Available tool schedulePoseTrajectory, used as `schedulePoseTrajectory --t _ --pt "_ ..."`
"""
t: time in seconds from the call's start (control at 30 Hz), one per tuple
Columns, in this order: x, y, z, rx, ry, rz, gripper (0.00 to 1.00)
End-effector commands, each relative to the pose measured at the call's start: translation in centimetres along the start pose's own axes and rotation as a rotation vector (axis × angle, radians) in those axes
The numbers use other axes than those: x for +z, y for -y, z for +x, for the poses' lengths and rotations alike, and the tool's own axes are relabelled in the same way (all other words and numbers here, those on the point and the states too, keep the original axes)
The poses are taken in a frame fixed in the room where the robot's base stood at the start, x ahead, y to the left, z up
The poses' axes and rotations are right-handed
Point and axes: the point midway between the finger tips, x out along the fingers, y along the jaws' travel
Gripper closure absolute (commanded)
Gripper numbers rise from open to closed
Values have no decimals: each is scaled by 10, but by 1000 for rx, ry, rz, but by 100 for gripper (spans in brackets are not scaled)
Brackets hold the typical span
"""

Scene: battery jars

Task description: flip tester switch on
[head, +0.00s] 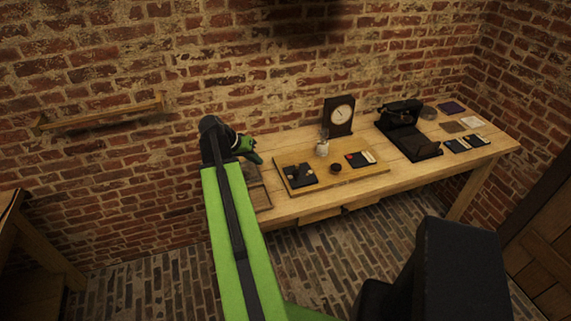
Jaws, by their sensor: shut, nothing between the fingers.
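My gripper (252,153) is green and dark and shows at the left end of the wooden table (290,212). It is shut and empty, apart from the board and its items. A dark upright case with a round pale dial (339,115) stands at the back of the table; it may be the tester. A black device with a flat base (407,130) stands to its right. I cannot make out a switch on either, nor its position. My green arm hides part of the table's left end.
A wooden board (315,183) bears dark flat pieces (299,175), a small pale jar (323,148) and a small dark round item (336,168). Flat dark and pale pieces (466,143) lie at the table's right. A brick wall (270,60) rises behind. A wall rail (100,113) is at left.

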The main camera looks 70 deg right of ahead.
Motion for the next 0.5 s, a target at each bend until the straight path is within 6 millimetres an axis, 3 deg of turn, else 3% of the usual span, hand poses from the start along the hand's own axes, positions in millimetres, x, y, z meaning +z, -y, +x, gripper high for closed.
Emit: schedulePoseTrajectory --t 0.1,0.37,0.5 --pt "-8 -15 7 20 -1 31 100" --pt "-8 -14 8 19 -1 30 100" --pt "-6 -12 19 19 -1 29 100"
